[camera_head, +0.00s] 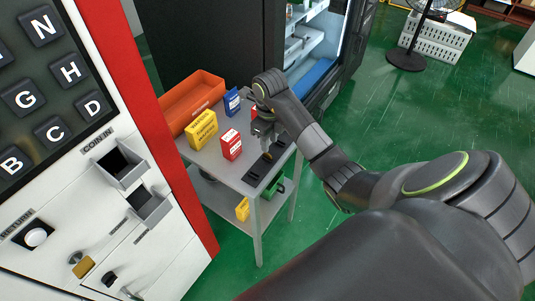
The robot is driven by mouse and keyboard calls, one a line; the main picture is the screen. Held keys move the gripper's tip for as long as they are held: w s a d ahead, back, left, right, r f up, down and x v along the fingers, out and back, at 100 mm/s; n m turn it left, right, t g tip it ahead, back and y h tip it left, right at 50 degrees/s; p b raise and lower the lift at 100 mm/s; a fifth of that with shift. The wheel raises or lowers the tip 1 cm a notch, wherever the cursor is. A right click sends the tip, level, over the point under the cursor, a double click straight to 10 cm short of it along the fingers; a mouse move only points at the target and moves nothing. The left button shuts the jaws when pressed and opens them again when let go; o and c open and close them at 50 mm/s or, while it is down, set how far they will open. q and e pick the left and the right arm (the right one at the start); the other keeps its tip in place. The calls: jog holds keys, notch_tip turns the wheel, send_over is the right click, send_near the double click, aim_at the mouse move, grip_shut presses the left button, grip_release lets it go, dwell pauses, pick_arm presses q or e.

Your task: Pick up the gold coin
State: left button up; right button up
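My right arm reaches in from the lower right, and its gripper (267,146) points down over the right part of a small grey table (228,170). Its fingertips are just above a black holder (258,172) at the table's right edge. A tiny gold spot (268,155) shows right at the fingertips, at the holder's far end; it looks like the gold coin. It is too small to tell whether the fingers touch it or are closed on it. My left gripper is not in view.
Red (231,145), yellow (202,130) and blue (232,102) boxes and an orange bin (192,101) stand on the table, left of the gripper. A vending machine with a coin slot (121,165) fills the left.

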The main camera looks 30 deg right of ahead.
aim_at(270, 155)
jog(key=shift+f+b, duration=0.85)
jog(key=shift+f, duration=0.35)
jog(key=shift+w+d+f+b, duration=0.1)
jog(key=shift+d+f+b, duration=0.05)
jog(key=shift+f+b, duration=0.3)
jog(key=shift+w+d+f+b, duration=0.1)
jog(key=shift+f+b, duration=0.2)
jog(key=shift+f, duration=0.15)
jog(key=shift+w+f+p, duration=0.1)
jog(key=shift+f+p, duration=0.25)
jog(key=shift+f, duration=0.95)
grip_shut()
